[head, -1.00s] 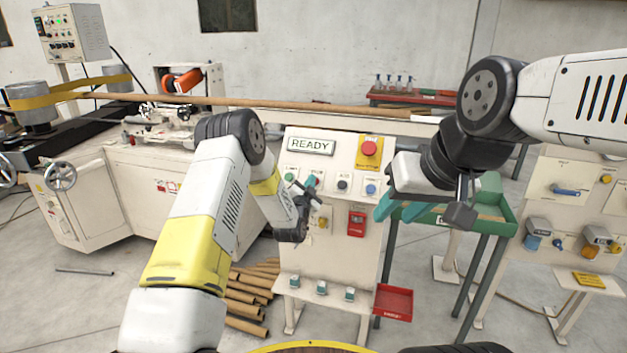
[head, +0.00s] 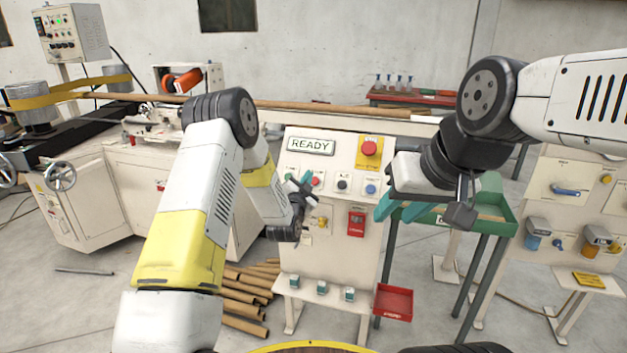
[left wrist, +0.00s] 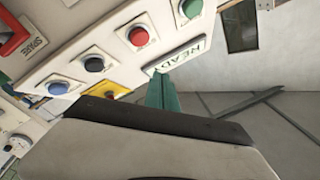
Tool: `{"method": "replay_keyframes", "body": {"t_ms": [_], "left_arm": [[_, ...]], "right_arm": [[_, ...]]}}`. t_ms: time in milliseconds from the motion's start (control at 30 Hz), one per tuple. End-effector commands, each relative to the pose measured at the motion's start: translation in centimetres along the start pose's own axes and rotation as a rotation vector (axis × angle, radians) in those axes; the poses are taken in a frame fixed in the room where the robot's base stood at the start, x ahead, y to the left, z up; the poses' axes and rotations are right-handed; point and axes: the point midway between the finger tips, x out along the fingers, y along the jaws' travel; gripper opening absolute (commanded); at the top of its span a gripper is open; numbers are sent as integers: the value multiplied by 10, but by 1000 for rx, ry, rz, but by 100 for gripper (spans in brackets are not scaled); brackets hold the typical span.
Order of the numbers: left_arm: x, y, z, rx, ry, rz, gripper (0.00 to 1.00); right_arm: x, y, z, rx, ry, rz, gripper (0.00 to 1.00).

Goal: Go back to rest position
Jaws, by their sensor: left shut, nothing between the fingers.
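My left gripper (head: 300,184) is in front of the control panel (head: 330,240), at the left end of its button row. Its teal fingers are shut and empty. They also show in the left wrist view (left wrist: 162,92), pointing towards the panel by the READY sign (left wrist: 180,57). Whether they touch the panel cannot be told. My right gripper (head: 392,210) hangs to the right of the panel with teal fingers pointing down and left. Its finger gap is unclear.
The panel carries a READY sign (head: 310,146), a red stop button (head: 369,148) and several small buttons. A green tray table (head: 490,205) stands to the right. Cardboard tubes (head: 243,306) lie on the floor beside the panel. A red bin (head: 393,303) hangs low at its right.

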Motion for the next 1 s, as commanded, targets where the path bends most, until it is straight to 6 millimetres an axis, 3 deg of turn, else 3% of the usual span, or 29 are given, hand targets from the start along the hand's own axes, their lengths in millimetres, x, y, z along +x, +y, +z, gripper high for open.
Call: {"method": "replay_keyframes", "body": {"t_ms": [367, 567, 767, 867, 1000], "left_arm": [[1, -6, -4, -8, -8, 7, 0], [-1, -53, -36, -87, -100, 78, 0], [-40, -109, -74, -224, -268, 174, 0], [-72, -132, -89, -297, -360, 212, 0], [-130, -158, -109, -403, -494, 254, 0]], "right_arm": [[0, 0, 0, 0, 0, 0, 36], [0, 0, 0, 0, 0, 0, 36], [0, 0, 0, 0, 0, 0, 36], [0, 0, 0, 0, 0, 0, 36], [0, 0, 0, 0, 0, 0, 36]]}}
